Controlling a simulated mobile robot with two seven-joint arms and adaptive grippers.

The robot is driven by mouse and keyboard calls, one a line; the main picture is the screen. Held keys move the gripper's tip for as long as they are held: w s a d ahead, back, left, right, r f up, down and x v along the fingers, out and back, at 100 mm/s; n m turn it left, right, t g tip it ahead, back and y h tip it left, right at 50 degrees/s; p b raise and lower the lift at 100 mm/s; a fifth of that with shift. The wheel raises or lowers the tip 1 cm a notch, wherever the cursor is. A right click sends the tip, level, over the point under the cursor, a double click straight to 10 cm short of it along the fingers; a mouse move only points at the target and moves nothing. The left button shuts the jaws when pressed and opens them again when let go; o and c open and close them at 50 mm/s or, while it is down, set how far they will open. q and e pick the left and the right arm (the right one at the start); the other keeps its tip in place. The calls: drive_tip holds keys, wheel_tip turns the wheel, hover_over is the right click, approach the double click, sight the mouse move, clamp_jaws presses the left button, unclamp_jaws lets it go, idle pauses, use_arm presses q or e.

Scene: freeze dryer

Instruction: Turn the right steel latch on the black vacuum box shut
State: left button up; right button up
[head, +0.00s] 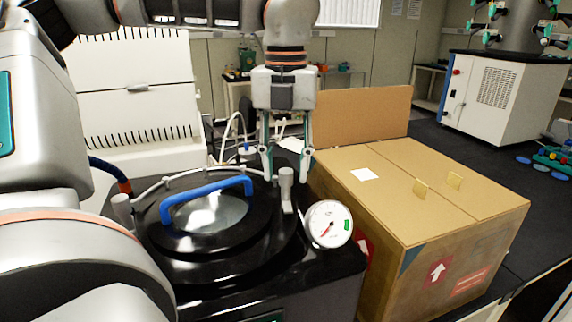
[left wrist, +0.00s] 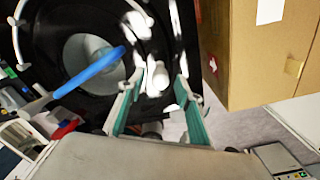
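The black vacuum box (head: 312,290) stands at the front centre, with a round black lid, a glass window and a blue handle (head: 208,196). The right steel latch (head: 287,192) is a grey upright post with a rounded top at the right of the lid. It also shows, pale, in the left wrist view (left wrist: 157,80). My left gripper (head: 287,168) points down at this latch, open. Its two fingertips lie on either side of the latch top; I cannot tell whether they touch it. In the left wrist view the open fingers (left wrist: 161,82) flank the latch. My right gripper is not in view.
A round pressure gauge (head: 328,224) stands right of the latch. A large cardboard box (head: 430,200) fills the space to the right. The left steel latch (head: 122,211) is at the lid's left. A white instrument (head: 500,95) stands back right.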

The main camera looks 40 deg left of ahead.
use_arm(q)
clamp_jaws()
